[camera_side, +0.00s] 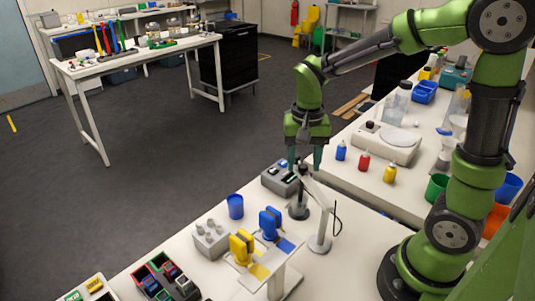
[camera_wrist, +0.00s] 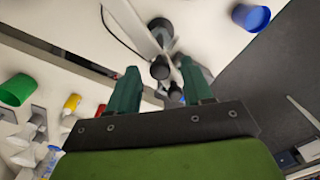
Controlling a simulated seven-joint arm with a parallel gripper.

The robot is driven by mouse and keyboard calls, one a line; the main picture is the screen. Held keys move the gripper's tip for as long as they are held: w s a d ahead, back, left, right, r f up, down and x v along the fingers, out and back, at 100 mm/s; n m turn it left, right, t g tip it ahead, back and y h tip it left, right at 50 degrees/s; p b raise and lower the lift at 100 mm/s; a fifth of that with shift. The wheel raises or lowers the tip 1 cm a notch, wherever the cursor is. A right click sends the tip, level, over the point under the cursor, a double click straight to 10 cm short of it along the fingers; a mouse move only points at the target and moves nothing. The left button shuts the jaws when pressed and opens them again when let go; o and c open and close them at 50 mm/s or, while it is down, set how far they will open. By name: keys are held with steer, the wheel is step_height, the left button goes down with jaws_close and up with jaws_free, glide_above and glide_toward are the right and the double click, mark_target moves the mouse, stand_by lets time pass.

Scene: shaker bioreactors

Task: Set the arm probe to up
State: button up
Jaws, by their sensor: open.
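A white jointed probe arm (camera_side: 318,193) stands on the bench on a post with a round base. It slopes from the post up toward my gripper, and a dark cylinder on a round foot (camera_side: 298,206) stands beside it. My gripper (camera_side: 304,166) points down over the upper end of the white arm, with its two teal fingers open. In the wrist view, the fingers of my gripper (camera_wrist: 159,70) lie either side of dark round knobs (camera_wrist: 160,68) and part of the white arm (camera_wrist: 137,28). I cannot tell whether the fingers touch it.
A grey box with a small display (camera_side: 277,181) sits just left of my gripper. A blue cup (camera_side: 235,206), a grey rack (camera_side: 210,240) and yellow and blue clamps (camera_side: 242,246) stand nearby. A black cable (camera_side: 337,218) hangs by the post.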

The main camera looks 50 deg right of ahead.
steer(key=shift+f, duration=0.15)
steer(key=shift+c, duration=0.3)
jaws_close()
step_height(320, 180, up, 5)
steer(key=shift+f, duration=0.1)
steer(key=shift+o, duration=0.3)
jaws_free()
